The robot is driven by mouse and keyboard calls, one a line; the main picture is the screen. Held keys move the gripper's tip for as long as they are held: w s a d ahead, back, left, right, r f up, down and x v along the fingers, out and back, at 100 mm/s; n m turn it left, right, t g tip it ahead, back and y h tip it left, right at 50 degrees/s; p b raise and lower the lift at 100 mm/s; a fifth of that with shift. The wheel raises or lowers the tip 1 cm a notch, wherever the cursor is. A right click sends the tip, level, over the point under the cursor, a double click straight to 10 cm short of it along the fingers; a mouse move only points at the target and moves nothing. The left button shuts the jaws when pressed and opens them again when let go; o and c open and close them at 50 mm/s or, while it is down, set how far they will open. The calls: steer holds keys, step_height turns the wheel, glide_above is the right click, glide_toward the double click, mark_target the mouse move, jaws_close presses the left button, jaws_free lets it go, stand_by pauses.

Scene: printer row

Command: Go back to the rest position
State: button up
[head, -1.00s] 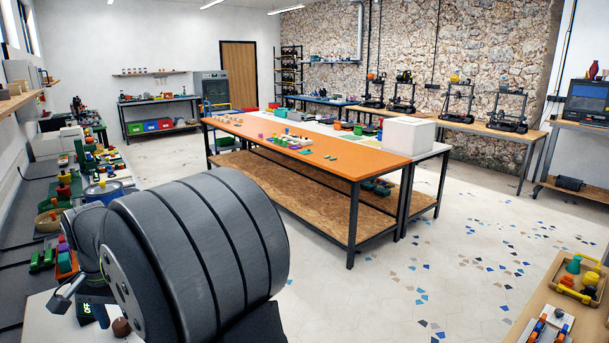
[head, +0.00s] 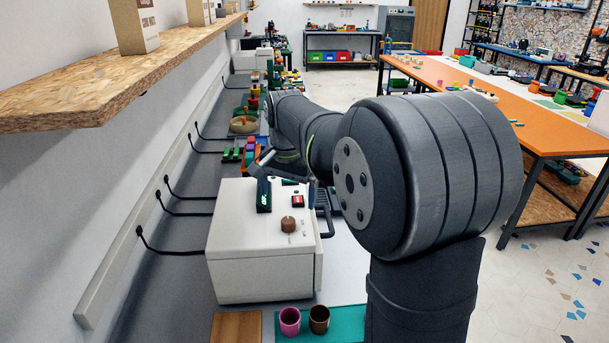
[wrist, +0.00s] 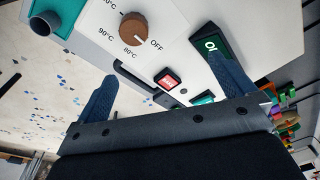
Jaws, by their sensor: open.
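My gripper (wrist: 165,68) is open and empty in the wrist view, its two dark blue fingers spread apart. In the head view my gripper (head: 285,172) is above the back part of a white box-shaped machine (head: 235,265), partly hidden by my own arm. The machine's top carries a brown dial (head: 288,224), a red button (head: 298,201) and a dark green switch (head: 264,195). In the wrist view the dial (wrist: 132,28) lies beyond the fingers, and the red button (wrist: 168,79) shows between them. One finger overlaps the switch (wrist: 207,42) in the picture; I cannot tell contact.
A wooden shelf (head: 60,105) juts from the left wall above the bench. A pink cup (head: 289,320) and a brown cup (head: 319,318) stand in front of the machine. An orange-topped table (head: 520,110) is at right, with open floor before it.

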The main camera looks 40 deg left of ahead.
steer(key=w+a+r+n+t+y, duration=0.1)
steer(key=w+a+r+n, duration=0.15)
steer(key=r, duration=0.35)
steer(key=w+a+r+n+t+y, duration=0.1)
steer(key=w+a+r+n, duration=0.15)
steer(key=w+r, duration=0.2)
steer(key=x, duration=0.9)
steer(key=shift+w+a+n, duration=0.15)
steer(key=shift+n, duration=0.25)
steer(key=shift+r, duration=0.15)
steer(key=v, duration=1)
